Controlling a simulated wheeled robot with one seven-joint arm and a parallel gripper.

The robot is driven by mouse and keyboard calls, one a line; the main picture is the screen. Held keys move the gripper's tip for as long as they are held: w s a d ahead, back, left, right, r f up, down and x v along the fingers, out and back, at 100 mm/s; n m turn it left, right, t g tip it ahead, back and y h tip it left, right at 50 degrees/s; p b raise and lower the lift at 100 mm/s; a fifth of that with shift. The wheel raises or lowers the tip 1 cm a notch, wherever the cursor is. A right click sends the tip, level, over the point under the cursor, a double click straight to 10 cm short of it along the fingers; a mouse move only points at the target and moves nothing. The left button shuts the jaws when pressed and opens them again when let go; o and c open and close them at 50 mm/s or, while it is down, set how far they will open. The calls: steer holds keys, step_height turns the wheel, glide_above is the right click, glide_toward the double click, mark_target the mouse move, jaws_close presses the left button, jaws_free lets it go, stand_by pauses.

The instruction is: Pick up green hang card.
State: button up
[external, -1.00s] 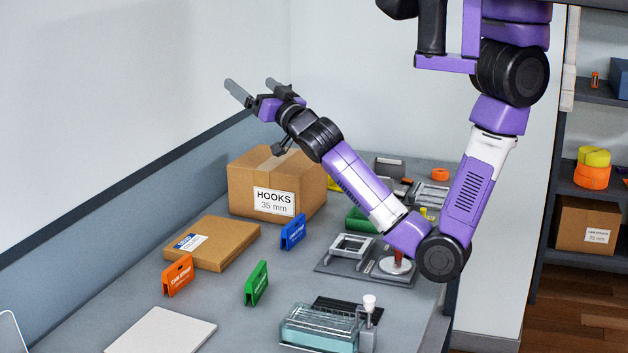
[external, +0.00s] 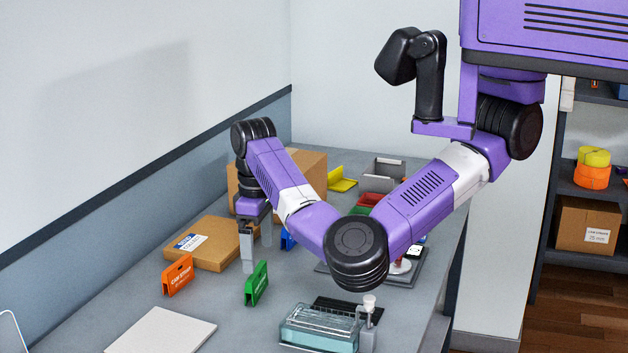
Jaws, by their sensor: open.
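The green hang card (external: 257,284) stands upright on the grey bench, right of the orange card and behind the clear rack. My gripper (external: 257,252) points down just behind the green card, with its two fingers spread apart and nothing seen between them. The near finger is close to the card's upper left in the picture; I cannot tell if they touch.
An orange card (external: 178,275) stands to the left. A blue card (external: 287,240) is partly hidden behind my arm. A flat brown box (external: 203,252) and a larger cardboard box (external: 308,168) lie behind. A clear rack (external: 320,327) and a white sheet (external: 160,331) are in front.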

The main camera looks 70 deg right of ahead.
mark_target(256, 276)
steer(key=shift+w+a+f, duration=0.1)
steer(key=shift+w+f, duration=0.1)
steer(key=shift+f, duration=1.7)
steer(key=shift+w+a+f, duration=0.1)
steer(key=shift+w+f, duration=0.05)
steer(key=shift+f, duration=1.75)
steer(key=c, duration=1)
steer(key=shift+c, duration=0.2)
steer(key=shift+r, duration=0.15)
